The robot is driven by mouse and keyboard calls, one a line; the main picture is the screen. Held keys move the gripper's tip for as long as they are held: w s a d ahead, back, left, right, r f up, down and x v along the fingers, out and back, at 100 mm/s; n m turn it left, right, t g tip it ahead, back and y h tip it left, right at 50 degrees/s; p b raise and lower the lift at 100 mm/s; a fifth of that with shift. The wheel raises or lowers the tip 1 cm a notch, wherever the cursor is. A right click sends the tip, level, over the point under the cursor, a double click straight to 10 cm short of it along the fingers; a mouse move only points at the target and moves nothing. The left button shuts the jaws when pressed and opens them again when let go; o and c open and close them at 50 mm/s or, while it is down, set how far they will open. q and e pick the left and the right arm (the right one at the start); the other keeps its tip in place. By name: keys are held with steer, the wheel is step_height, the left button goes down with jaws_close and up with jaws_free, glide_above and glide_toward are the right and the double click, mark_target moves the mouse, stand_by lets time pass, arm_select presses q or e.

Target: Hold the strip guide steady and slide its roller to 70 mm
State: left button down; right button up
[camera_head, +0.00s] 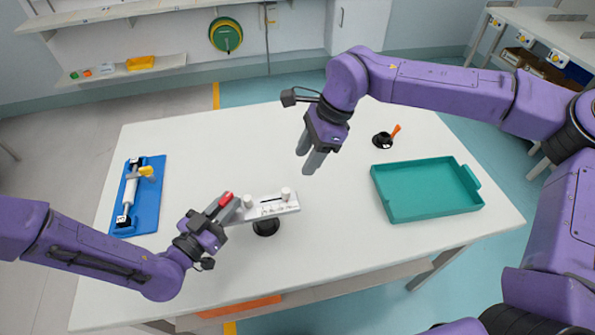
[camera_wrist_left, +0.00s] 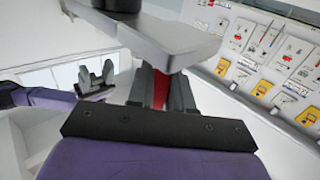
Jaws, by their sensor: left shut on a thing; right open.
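The strip guide (camera_head: 275,209) is a pale bar with a printed scale, on a round black base near the table's front middle. A white roller (camera_head: 286,193) stands near its right end, and another pale post (camera_head: 248,201) stands toward its left end. My left gripper (camera_head: 228,203) is shut on the red grip at the guide's left end. The left wrist view shows red between the fingers (camera_wrist_left: 160,92) and the bar above them. The scale is too small to read. My right gripper (camera_head: 308,160) is open and empty, above and behind the guide's right end.
A blue board (camera_head: 150,212) with a white roll and yellow knob lies at the left. A green tray (camera_head: 392,208) sits at the right, empty. A small black holder (camera_head: 382,140) with an orange-handled tool stands behind it. The table between guide and tray is clear.

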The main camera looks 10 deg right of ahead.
steer(key=shift+d+r, duration=0.25)
steer(key=shift+r, duration=0.35)
arm_select(q)
steer(key=c, duration=0.9)
jaws_free()
steer(key=shift+c, duration=0.2)
